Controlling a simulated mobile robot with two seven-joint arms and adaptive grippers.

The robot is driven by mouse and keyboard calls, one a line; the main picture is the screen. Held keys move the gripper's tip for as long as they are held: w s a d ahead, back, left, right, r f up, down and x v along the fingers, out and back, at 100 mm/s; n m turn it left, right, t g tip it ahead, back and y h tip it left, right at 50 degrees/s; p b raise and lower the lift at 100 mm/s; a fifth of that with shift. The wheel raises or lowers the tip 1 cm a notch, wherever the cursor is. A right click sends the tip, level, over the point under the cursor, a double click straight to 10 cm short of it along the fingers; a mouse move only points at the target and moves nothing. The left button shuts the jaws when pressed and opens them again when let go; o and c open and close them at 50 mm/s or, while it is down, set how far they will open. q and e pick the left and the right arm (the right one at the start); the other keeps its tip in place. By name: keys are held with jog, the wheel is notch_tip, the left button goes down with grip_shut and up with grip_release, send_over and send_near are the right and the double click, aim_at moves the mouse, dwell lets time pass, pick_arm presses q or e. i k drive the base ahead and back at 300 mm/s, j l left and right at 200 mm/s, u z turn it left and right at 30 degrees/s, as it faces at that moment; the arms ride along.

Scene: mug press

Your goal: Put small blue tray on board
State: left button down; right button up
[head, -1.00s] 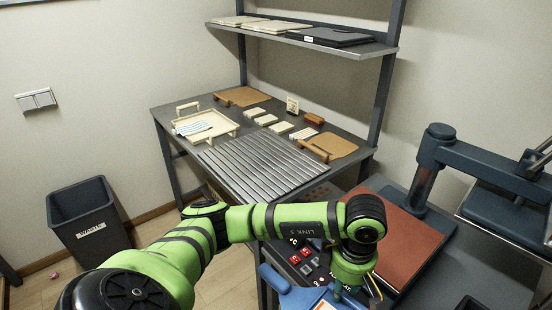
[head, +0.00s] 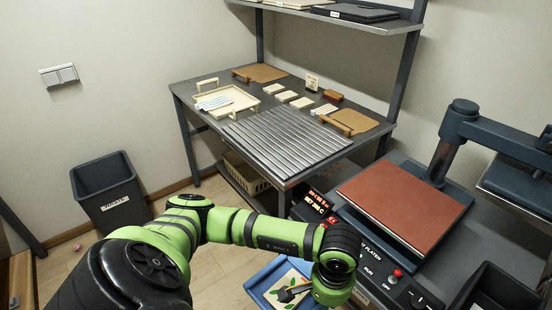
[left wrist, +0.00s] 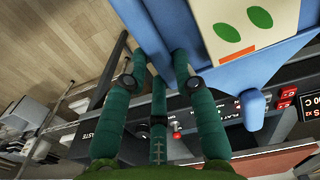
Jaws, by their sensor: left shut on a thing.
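The small blue tray (head: 262,292) is at the bottom of the head view, in front of the press. A pale card with green leaf shapes (head: 281,300) lies in it. My left gripper (head: 296,290) is shut on the tray's right edge. In the left wrist view the green fingers of my left gripper (left wrist: 160,66) close on the blue tray (left wrist: 258,60). Two tan boards with wooden handles lie on the grey table: one at the back (head: 265,73), one at the right (head: 362,121). My right gripper is not in view.
A ribbed metal rack (head: 285,138) covers the table's front. Beside it are a cream tray (head: 237,100) and several pale blocks (head: 287,96). The press with a red-brown platen (head: 405,205) stands right. A waste bin (head: 108,195) is left.

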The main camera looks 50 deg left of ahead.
aim_at(286, 133)
jog(key=j, duration=1.15)
jog(key=k+j, duration=0.1)
jog(key=j, duration=2.15)
jog(key=j+z, duration=0.3)
jog(key=z, duration=0.2)
jog(key=k+j+z, duration=0.2)
jog(key=z, duration=0.3)
jog(key=j, duration=0.1)
